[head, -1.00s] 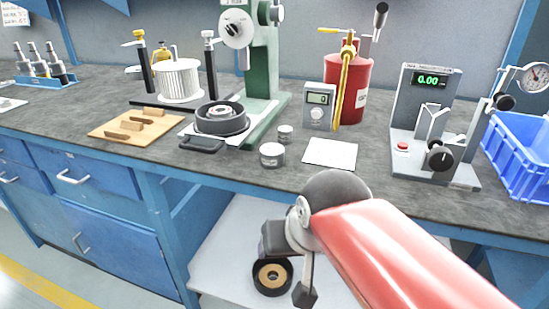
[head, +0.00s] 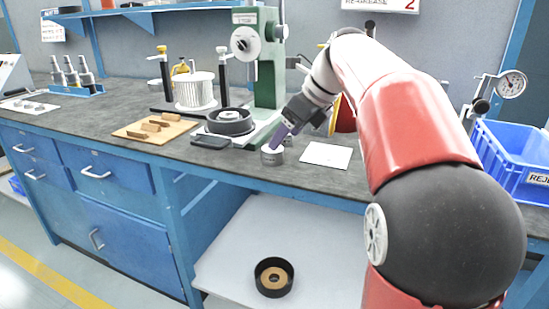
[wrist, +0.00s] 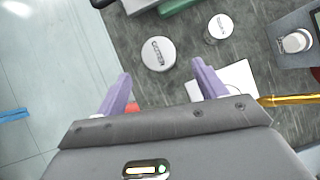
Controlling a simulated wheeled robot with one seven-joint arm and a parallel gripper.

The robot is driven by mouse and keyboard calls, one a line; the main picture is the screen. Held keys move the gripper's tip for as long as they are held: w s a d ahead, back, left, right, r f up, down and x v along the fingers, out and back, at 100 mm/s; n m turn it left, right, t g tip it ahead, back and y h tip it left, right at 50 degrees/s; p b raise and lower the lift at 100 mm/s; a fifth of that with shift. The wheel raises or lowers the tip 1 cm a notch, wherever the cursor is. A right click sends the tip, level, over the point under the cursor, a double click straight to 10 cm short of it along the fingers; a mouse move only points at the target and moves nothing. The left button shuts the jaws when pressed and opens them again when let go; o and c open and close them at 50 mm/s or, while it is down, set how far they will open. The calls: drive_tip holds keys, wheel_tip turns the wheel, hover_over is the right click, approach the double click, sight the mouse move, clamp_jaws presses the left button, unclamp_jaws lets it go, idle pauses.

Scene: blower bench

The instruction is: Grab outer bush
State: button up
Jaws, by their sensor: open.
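Two short silvery cylinders with lettered tops stand on the bench. The larger one, which I take for the outer bush (head: 272,157), stands near the bench's front edge; its lettering is hard to read. In the wrist view the outer bush (wrist: 158,53) shows just beyond the gap between the fingertips. The smaller cylinder (wrist: 218,27) is up and right of it there; in the head view my gripper hides it. My gripper (head: 276,142), with purple fingers, reaches down from the upper right to just above the larger cylinder. In the wrist view my gripper (wrist: 163,76) is open and empty.
A green press (head: 268,60) with a black ring (head: 230,122) on its base stands left of the cylinders. A white card (head: 326,155) lies to their right. A wooden board (head: 150,133) is further left, and a blue bin (head: 510,165) stands at the right end.

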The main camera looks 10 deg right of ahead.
sight(273, 155)
drive_tip(key=x, duration=0.6)
drive_tip(key=shift+w+a+f+b, duration=0.1)
drive_tip(key=shift+w+a+b, duration=0.2)
drive_tip(key=shift+a+b, duration=0.1)
drive_tip(key=c, duration=1.2)
